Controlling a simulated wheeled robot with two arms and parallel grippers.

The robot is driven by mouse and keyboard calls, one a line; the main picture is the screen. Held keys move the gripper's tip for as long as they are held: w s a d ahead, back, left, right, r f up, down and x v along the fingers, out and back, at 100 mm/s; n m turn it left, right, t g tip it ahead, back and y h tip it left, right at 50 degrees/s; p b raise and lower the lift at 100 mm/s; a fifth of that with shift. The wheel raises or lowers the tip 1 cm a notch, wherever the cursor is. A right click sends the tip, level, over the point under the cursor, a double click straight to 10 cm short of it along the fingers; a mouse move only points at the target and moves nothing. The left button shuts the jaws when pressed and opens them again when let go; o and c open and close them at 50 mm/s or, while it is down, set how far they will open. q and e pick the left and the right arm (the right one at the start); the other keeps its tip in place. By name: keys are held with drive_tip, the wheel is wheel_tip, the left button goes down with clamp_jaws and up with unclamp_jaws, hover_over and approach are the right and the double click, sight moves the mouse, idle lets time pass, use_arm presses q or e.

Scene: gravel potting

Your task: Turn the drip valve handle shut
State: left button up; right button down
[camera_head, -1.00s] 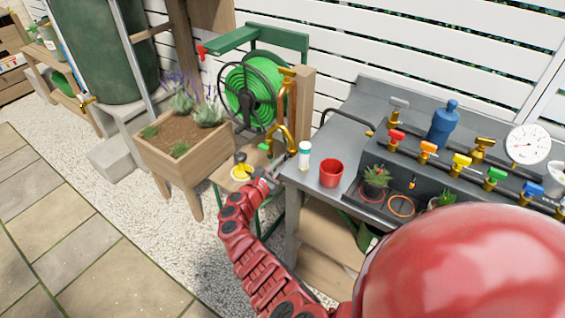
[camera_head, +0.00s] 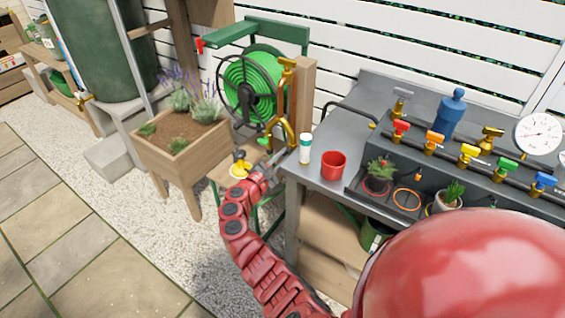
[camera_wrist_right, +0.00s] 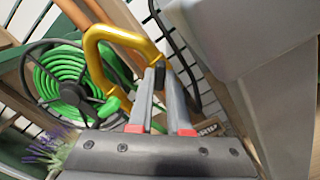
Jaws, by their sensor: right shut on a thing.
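My right gripper (camera_wrist_right: 158,75) reaches up beside a brass bent tube (camera_wrist_right: 118,35). A green knob (camera_wrist_right: 109,105) is at the tube's other end, left of and apart from the fingers. In the head view the brass tube (camera_head: 289,130) arches in front of a wooden post, and my right gripper (camera_head: 272,173) is below it. No part is clearly recognisable as the drip valve handle. My left gripper is out of view.
A green hose reel (camera_head: 251,84) stands behind. A yellow-topped piece (camera_head: 240,165) is on a small stand left of my gripper. The grey bench (camera_head: 305,172) is close on the right, with a white bottle (camera_head: 305,150), a red cup (camera_head: 333,164) and a row of coloured valves (camera_head: 435,138).

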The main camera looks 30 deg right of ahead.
drive_tip(key=shift+f+m+b, duration=0.15)
drive_tip(key=shift+m+b, duration=4.85)
drive_tip(key=shift+b, duration=0.45)
drive_tip(key=c, duration=0.9)
unclamp_jaws()
drive_tip(key=shift+o, duration=0.2)
drive_tip(key=p+v, duration=0.1)
drive_tip(key=v, duration=1.6)
drive_tip(key=shift+a+p, duration=0.15)
drive_tip(key=shift+p, duration=0.15)
